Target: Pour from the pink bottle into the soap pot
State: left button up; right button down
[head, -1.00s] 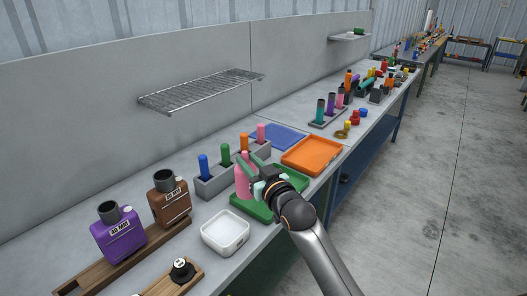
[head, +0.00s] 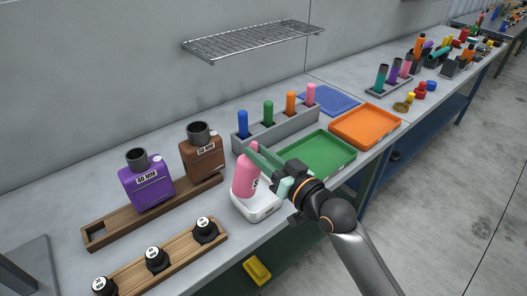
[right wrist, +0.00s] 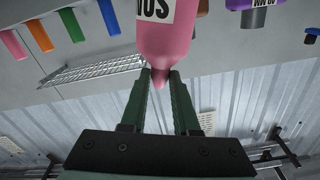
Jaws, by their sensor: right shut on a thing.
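The pink bottle (head: 245,178) has a white label with dark letters and is close to upright. My right gripper (head: 264,166) is shut on it from the right side. The bottle shows in front of and partly over the white square pot (head: 262,211), hiding its left and back parts; I cannot tell the gap between them. In the right wrist view, the bottle (right wrist: 165,38) sits between the green fingertips (right wrist: 160,74), its narrow end between them. My left gripper is out of view.
Purple (head: 147,185) and brown (head: 203,156) bottles stand in a wooden rack at left. A wooden strip (head: 181,250) with black knobs lies in front. A green tray (head: 318,153), an orange tray (head: 364,127) and a grey holder (head: 277,132) with coloured tubes are behind. A wire shelf (head: 255,42) hangs above.

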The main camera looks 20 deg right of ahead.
aim_at(258, 178)
jog(key=m, duration=0.1)
jog(key=f+m+b, duration=0.1)
jog(key=f+m, duration=0.1)
jog(key=m, duration=0.1)
jog(key=shift+s+a, duration=0.1)
jog(key=shift+a, duration=0.15)
jog(key=shift+f+m+b, duration=0.3)
jog(key=shift+m, duration=0.5)
jog(key=shift+a+f+m, duration=0.1)
jog(key=shift+f+m, duration=0.25)
jog(key=shift+m, duration=0.15)
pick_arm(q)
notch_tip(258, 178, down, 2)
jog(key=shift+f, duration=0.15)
pick_arm(e)
notch_tip(258, 178, down, 3)
jog(key=m, duration=0.4)
jog(key=shift+a, duration=0.1)
